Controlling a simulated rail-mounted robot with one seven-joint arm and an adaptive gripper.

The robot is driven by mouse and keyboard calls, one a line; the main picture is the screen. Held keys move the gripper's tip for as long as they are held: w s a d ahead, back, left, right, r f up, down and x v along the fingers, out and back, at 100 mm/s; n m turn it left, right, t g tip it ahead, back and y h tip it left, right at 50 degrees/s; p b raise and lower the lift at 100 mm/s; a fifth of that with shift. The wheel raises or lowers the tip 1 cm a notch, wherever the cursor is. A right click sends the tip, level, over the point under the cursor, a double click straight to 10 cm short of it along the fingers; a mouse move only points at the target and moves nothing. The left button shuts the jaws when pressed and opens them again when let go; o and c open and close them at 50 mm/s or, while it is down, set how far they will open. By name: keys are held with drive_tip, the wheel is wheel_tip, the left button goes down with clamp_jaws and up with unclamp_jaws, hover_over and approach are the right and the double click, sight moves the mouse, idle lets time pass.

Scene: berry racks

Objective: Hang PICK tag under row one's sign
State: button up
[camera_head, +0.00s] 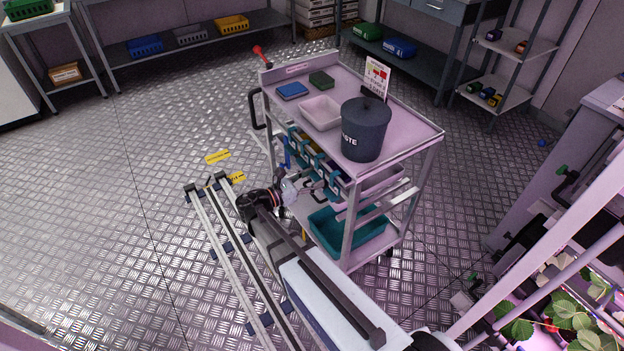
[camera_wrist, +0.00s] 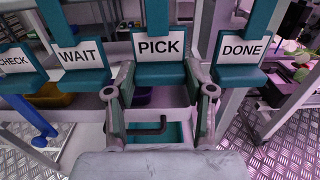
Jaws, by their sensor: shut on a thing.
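The PICK tag (camera_wrist: 160,47) is a white label with black letters on a teal holder, in the middle of the wrist view. My gripper (camera_wrist: 161,82) has one finger at each side of the holder's lower part and is shut on it. The tag is upright, in line with its neighbours in the rack. In the head view my gripper (camera_head: 290,188) reaches to the cart's near side, where the teal tag holders (camera_head: 308,155) hang. The tag's lettering cannot be read there. I cannot make out row one's sign in either view.
The WAIT tag (camera_wrist: 80,55) is close on the left and the DONE tag (camera_wrist: 243,50) on the right; the CHECK tag (camera_wrist: 15,66) is further left. The cart (camera_head: 415,130) carries a dark waste bin (camera_head: 365,130) and a white tray (camera_head: 320,113). Plants (camera_head: 570,325) show at lower right.

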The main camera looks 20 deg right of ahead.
drive_tip(key=shift+r+p, duration=0.6)
drive_tip(key=shift+r, duration=0.25)
drive_tip(key=p+v, duration=0.1)
drive_tip(key=v, duration=0.6)
drive_tip(key=shift+p, duration=0.4)
idle(0.5)
idle(0.3)
drive_tip(key=s+d+r+n+t+y, duration=0.2)
drive_tip(key=s+r+n+t+y, duration=0.1)
drive_tip(key=r, duration=0.6)
drive_tip(key=shift+s+r+n+t, duration=0.2)
drive_tip(key=shift+s+n+t, duration=0.75)
drive_tip(key=shift+t, duration=0.75)
drive_tip(key=shift+s, duration=0.15)
